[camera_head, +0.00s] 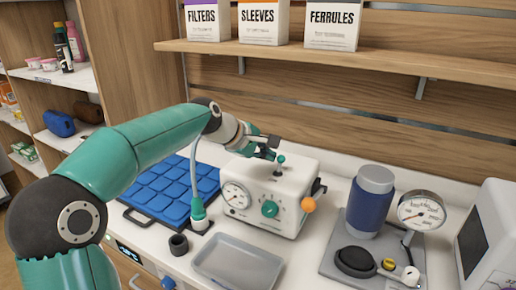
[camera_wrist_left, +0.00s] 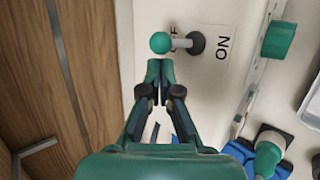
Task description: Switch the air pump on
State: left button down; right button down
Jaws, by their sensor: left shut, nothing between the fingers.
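In the left wrist view the green ball (camera_wrist_left: 160,42) lies on the side away from the ON label (camera_wrist_left: 223,47), over a partly covered label showing an F. My left gripper (camera_wrist_left: 160,66) is shut and empty, its fingertips close beside the ball. Contact cannot be told. My right gripper is not in view.
A blue compartment tray (camera_head: 165,190) and a grey tray (camera_head: 238,262) lie near the pump. A blue cylinder (camera_head: 370,203) and a second gauge (camera_head: 421,211) stand on a grey base at right. A shelf (camera_head: 330,57) with labelled boxes hangs above.

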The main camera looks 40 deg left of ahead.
pick_arm(q)
jog(key=shift+x, duration=0.95)
